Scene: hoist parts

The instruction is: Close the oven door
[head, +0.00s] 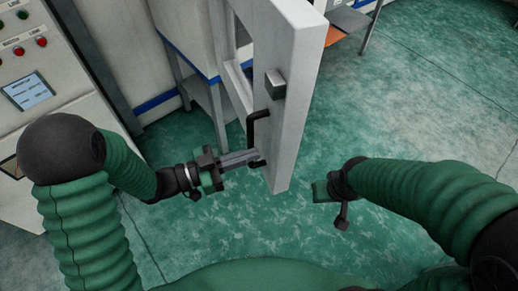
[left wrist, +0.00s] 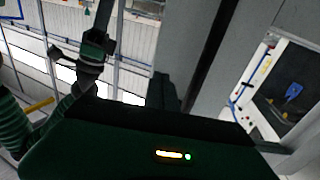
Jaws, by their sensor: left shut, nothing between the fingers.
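The oven door (head: 297,80) is a thick white panel standing swung open in the middle of the head view, with a window opening on its left side. A black bar handle (head: 250,130) and a grey latch block (head: 275,84) are on it. The white oven body (head: 183,30) stands behind it to the left. My left gripper (head: 255,158) is shut and empty, its fingertips at the lower end of the handle; contact is unclear. My right gripper (head: 322,192) is right of the door, apart from it; its fingers are too unclear to read.
A control cabinet (head: 40,125) with buttons and a small screen stands at the left. The oven's legs and lower shelf are behind my left gripper. A table with an orange item (head: 334,36) is at the back. Green floor (head: 420,110) is clear on the right.

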